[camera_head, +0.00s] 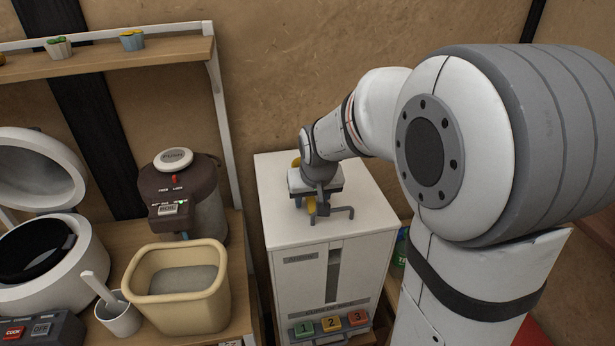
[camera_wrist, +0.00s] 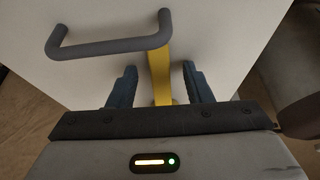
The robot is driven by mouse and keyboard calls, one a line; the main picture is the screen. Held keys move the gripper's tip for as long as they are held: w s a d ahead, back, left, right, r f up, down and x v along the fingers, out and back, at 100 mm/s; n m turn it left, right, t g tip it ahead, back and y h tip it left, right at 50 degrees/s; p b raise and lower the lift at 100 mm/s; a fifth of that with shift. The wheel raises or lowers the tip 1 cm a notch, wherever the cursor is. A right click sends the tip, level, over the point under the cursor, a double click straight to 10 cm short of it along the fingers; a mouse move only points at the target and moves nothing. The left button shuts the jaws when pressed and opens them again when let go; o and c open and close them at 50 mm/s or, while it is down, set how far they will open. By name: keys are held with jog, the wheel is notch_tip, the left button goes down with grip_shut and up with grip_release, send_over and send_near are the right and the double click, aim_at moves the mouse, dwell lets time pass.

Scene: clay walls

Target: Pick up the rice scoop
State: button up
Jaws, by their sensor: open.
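A long yellow piece (camera_wrist: 159,72) lies between my fingers in the wrist view; it also shows beside my gripper in the head view (camera_head: 311,207). Its full shape is hidden, so I cannot tell if it is the rice scoop. My gripper (camera_wrist: 160,75) is open, its two blue fingers on either side of the yellow piece with gaps. In the head view my gripper (camera_head: 311,204) points down over the white cabinet top (camera_head: 350,222). A pale-handled utensil (camera_head: 96,286) leans in a white cup (camera_head: 119,318); its lower end is hidden.
A grey bar handle (camera_wrist: 110,46) lies just ahead of my fingers on the cabinet top. At left are a tan bin (camera_head: 142,277), an open rice cooker (camera_head: 85,262) and a brown water pot (camera_head: 205,210). The cabinet top's left side is clear.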

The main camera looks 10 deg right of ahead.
jog(key=shift+c, duration=0.5)
grip_shut()
